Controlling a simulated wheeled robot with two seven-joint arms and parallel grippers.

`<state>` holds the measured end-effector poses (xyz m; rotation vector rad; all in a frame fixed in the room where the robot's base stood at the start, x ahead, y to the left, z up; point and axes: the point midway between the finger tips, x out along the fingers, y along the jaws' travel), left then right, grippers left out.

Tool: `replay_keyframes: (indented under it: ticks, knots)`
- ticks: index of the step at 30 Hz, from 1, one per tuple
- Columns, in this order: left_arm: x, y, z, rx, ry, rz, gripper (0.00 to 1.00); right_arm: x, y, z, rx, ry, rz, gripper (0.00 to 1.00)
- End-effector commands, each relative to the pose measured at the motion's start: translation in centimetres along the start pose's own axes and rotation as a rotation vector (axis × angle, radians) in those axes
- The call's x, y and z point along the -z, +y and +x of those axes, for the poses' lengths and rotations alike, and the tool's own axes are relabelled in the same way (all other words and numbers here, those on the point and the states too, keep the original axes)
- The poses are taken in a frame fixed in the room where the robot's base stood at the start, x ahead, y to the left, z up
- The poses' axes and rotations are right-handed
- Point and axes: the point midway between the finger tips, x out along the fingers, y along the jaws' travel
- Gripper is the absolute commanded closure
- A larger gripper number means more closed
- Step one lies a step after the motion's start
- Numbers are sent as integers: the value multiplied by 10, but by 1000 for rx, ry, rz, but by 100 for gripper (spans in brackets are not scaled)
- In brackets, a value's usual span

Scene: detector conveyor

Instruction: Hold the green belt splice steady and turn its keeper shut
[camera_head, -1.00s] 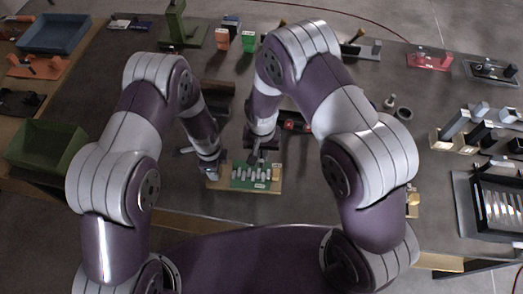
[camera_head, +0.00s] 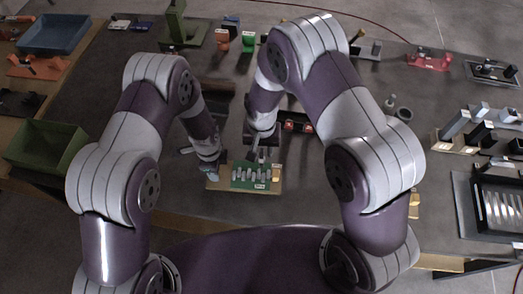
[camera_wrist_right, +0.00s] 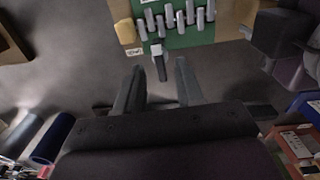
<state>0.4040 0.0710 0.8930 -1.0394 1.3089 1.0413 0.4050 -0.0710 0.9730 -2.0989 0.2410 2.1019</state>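The green belt splice (camera_head: 249,176) lies on a tan board (camera_head: 277,178) near the front of the table, with a row of grey clips across it. It also shows at the top of the right wrist view (camera_wrist_right: 190,38). Its keeper, a small lever (camera_wrist_right: 158,62) with a dark end, sticks out from the splice's edge towards my right gripper.
A green bin (camera_head: 28,158) and a blue tray (camera_head: 38,45) stand at the left. A dark rack (camera_head: 462,205) stands at the right. An orange block (camera_head: 222,43) and a green block (camera_head: 248,43) stand behind my arms. Bare table lies right of the board.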

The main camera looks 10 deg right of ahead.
Motion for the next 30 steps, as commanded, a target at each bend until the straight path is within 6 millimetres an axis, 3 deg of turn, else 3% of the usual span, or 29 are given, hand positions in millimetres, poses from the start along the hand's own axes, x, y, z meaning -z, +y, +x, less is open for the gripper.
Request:
replay_keyframes:
  ticks: [6,10,15,24,25,27,30]
  knots:
    - [0,0,0,1,0,0,100,1,-1,-60,3,5,0,63]
    - [0,-1,0,2,0,0,100,1,0,-85,2,4,0,63]
    - [0,-1,0,2,0,0,100,0,0,-98,1,1,0,63]
    - [0,-1,0,2,0,0,100,0,0,-98,1,1,0,63]
    - [0,-1,0,2,0,0,56,0,0,-98,1,1,0,63]
    - [0,-1,0,2,0,0,33,0,0,-98,1,1,0,63]
    - [0,-1,0,2,0,0,30,1,0,-98,1,1,0,63]
